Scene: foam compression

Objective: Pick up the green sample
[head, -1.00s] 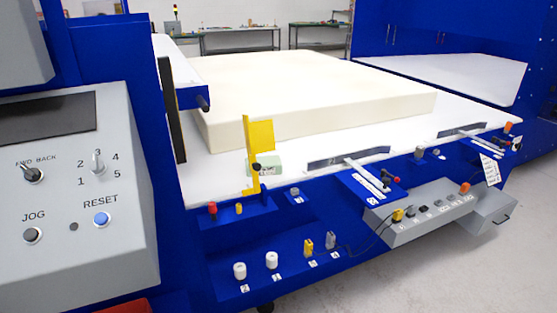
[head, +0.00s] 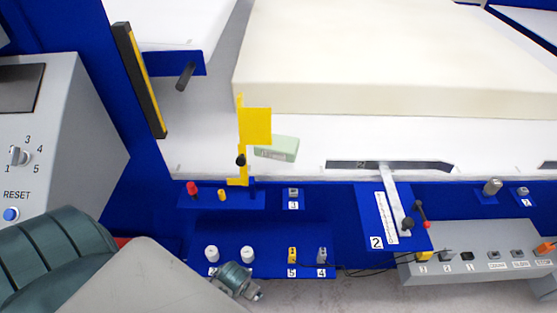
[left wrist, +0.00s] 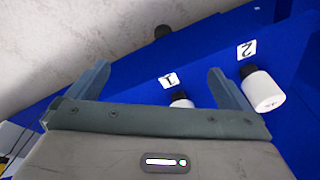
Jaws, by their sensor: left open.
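The green sample (head: 284,148) is a small pale green block with a label on its front. It lies on the white table surface (head: 215,150) in front of the large cream foam block, and is not visible in the left wrist view. A yellow upright piece (head: 256,127) stands at its left end and slightly overlaps it. My left arm comes in at the lower left of the head view, nearer than the sample and well apart from it. In the left wrist view my left gripper (left wrist: 158,85) is open and empty, above the blue panel. My right gripper is not in view.
White knobs marked 1 (left wrist: 181,101) and 2 (left wrist: 263,91) stand close to the left fingers. The cream foam block (head: 390,98) sits behind the sample. A red button (head: 192,188) and a lever plate marked 2 (head: 377,225) line the front edge.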

